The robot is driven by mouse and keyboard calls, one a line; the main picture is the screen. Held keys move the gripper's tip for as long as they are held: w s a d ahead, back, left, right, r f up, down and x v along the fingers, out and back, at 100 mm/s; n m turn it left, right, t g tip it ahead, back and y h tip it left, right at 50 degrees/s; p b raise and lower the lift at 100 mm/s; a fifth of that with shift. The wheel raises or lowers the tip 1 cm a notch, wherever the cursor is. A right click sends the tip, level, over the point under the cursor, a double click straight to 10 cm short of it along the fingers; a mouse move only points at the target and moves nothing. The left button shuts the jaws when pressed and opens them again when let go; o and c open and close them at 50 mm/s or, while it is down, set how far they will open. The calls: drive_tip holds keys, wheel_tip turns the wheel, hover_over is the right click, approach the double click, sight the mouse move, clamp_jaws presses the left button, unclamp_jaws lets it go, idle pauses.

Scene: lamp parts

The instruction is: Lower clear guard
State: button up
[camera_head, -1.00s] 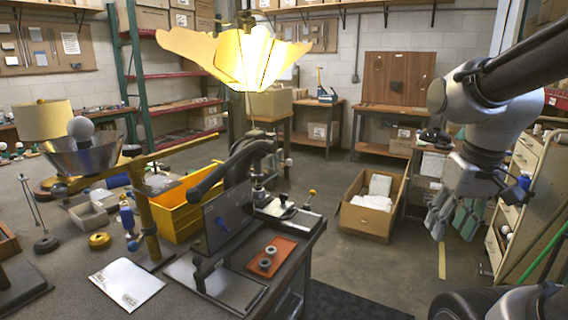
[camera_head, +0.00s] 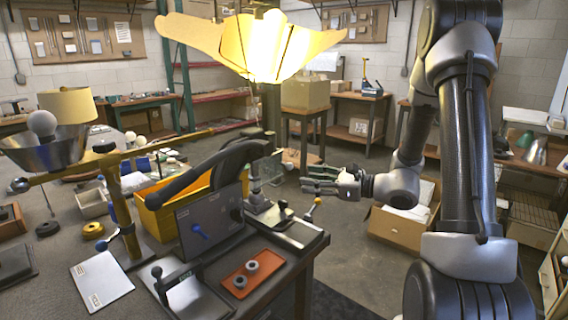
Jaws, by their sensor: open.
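A bench press with a long black lever arm (camera_head: 205,172) stands on the corner of the workbench. A small, faintly greenish see-through panel (camera_head: 270,168), which looks like the clear guard, stands upright by the press head. Its lower edge and hinge are hard to make out. My gripper (camera_head: 312,180) is open and empty, to the right of the panel and apart from it, with its fingers pointing left towards the press.
A grey upright plate with a blue knob (camera_head: 210,222) and an orange tray (camera_head: 252,272) with grey rings are in front of the press. A yellow bin (camera_head: 160,218) stands behind. A lit lamp shade (camera_head: 265,45) hangs above. A cardboard box (camera_head: 400,228) is on the floor.

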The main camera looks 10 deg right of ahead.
sight(289, 165)
drive_tip(key=shift+m+t, duration=0.5)
drive_tip(key=shift+t, duration=0.2)
drive_tip(key=w+a, duration=0.1)
drive_tip(key=w, duration=0.1)
drive_tip(key=w+a+r, duration=0.1)
drive_tip(key=w+a, duration=0.1)
drive_tip(key=w+a+r, duration=0.1)
drive_tip(key=w+a, duration=0.1)
drive_tip(key=w, duration=0.1)
drive_tip(key=shift+a, duration=0.2)
clamp_jaws()
